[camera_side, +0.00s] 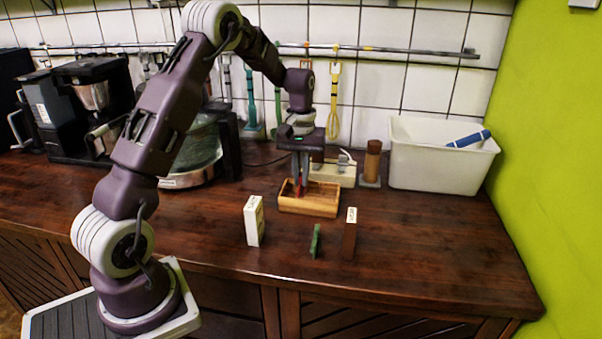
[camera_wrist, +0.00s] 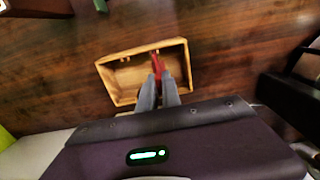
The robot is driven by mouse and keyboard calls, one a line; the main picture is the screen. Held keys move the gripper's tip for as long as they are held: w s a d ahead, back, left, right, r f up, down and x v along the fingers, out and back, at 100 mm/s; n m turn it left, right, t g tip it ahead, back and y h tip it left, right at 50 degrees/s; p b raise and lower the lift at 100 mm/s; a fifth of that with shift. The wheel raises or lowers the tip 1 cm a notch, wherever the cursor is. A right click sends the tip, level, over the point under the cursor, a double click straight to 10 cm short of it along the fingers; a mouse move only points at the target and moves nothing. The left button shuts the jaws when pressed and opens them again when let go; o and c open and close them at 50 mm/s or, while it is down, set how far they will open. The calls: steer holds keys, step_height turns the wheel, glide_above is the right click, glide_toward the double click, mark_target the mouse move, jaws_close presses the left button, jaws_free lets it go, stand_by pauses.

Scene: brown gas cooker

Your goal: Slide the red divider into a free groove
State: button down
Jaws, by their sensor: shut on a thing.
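The red divider (camera_wrist: 157,62) is held between the fingertips of my gripper (camera_wrist: 159,80), which is shut on it. In the side view the divider (camera_side: 298,190) shows as a small red patch below the fingers of my gripper (camera_side: 300,181). It is at the wooden box (camera_side: 318,206), within its outline in both views. The box is open-topped and shows in the wrist view (camera_wrist: 112,88) with small notches on its far wall. I cannot tell whether the divider sits in a groove. The fingers hide part of the box's near side.
A white box (camera_side: 253,221), a green piece (camera_side: 315,241) and a brown block (camera_side: 349,235) stand in front of the wooden box. A white bin (camera_side: 430,172), a brown cylinder (camera_side: 372,162) and a pale device (camera_side: 335,172) are behind. The front right counter is clear.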

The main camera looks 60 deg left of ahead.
steer(key=shift+f, duration=1.3)
steer(key=c, duration=1.5)
jaws_free()
